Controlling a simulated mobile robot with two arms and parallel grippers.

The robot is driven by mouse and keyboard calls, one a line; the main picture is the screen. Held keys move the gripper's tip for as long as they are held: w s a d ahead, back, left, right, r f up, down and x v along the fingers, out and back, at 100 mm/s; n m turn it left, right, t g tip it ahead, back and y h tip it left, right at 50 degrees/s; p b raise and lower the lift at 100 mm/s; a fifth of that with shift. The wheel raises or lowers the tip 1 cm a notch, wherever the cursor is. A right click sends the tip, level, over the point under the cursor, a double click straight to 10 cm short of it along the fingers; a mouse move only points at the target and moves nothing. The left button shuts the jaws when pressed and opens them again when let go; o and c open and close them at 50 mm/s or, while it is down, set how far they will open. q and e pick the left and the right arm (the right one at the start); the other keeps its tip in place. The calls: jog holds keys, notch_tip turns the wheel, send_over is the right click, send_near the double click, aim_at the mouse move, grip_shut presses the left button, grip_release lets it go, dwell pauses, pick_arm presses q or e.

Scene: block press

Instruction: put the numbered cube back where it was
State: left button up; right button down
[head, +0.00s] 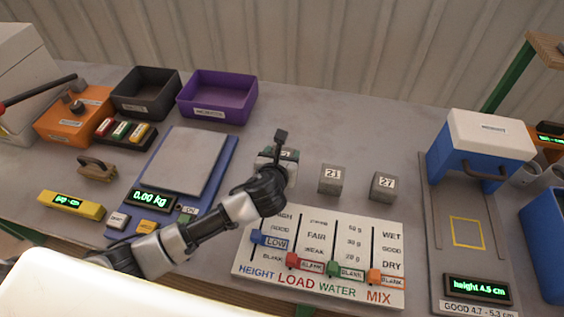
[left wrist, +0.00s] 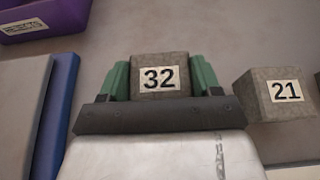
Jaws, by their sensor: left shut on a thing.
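The grey cube numbered 32 (left wrist: 160,76) sits between the green fingers of my left gripper (left wrist: 160,82) in the left wrist view. In the head view my left gripper (head: 279,156) is over the middle of the table, left of the other cubes, and largely hides the cube it holds. I cannot tell whether that cube touches the table. A grey cube numbered 21 (head: 332,179) stands just to the right; it also shows in the left wrist view (left wrist: 274,95). A cube numbered 27 (head: 383,187) stands further right. My right gripper is in neither view.
A scale (head: 181,158) reading 0.00 kg lies to the left. A slider board (head: 318,258) lies in front of the cubes. A blue and white press (head: 482,145) stands at right, its display reading 4.5 cm. Black (head: 146,112) and purple (head: 217,113) bins stand behind.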

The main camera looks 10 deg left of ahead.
pick_arm(q)
notch_tip(320, 180, down, 3)
jog(key=shift+r, duration=0.2)
jog(key=shift+f, duration=0.15)
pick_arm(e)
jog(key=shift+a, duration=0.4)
pick_arm(q)
jog(key=shift+f, duration=0.15)
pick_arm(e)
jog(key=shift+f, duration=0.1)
pick_arm(q)
jog(key=o, duration=1.2)
jog(key=shift+o, duration=0.2)
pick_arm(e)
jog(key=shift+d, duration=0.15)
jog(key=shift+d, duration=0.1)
pick_arm(q)
jog(key=v, duration=1.2)
jog(key=shift+r, duration=0.2)
